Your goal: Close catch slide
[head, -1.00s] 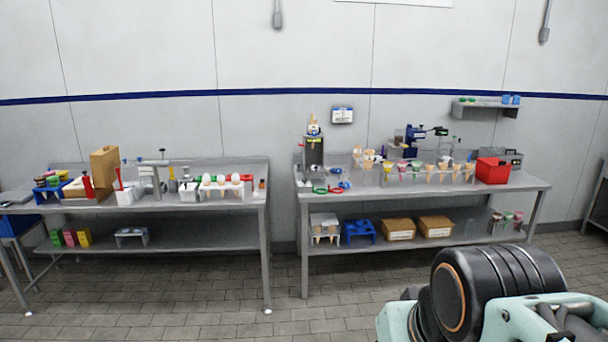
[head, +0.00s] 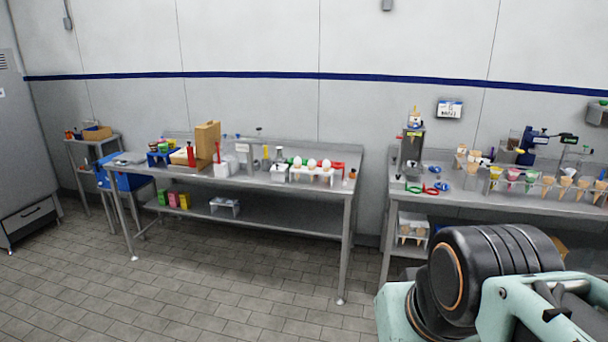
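I cannot make out a catch slide for certain in the head view; the small items on the tables are too far off to tell. The left steel table (head: 270,181) carries a white rack (head: 311,174) with white scoops or balls and a red and a green part at its ends. The right steel table (head: 480,198) carries a rack of cones (head: 548,181) and a grey upright dispenser (head: 411,150). My arm shows at the lower right, well in front of the tables. The fingers of my gripper do not show.
A gap of floor (head: 366,262) separates the two tables. Open tiled floor (head: 190,285) lies in front of the left table. A small side table (head: 92,150) and a grey cabinet (head: 28,140) stand at the far left.

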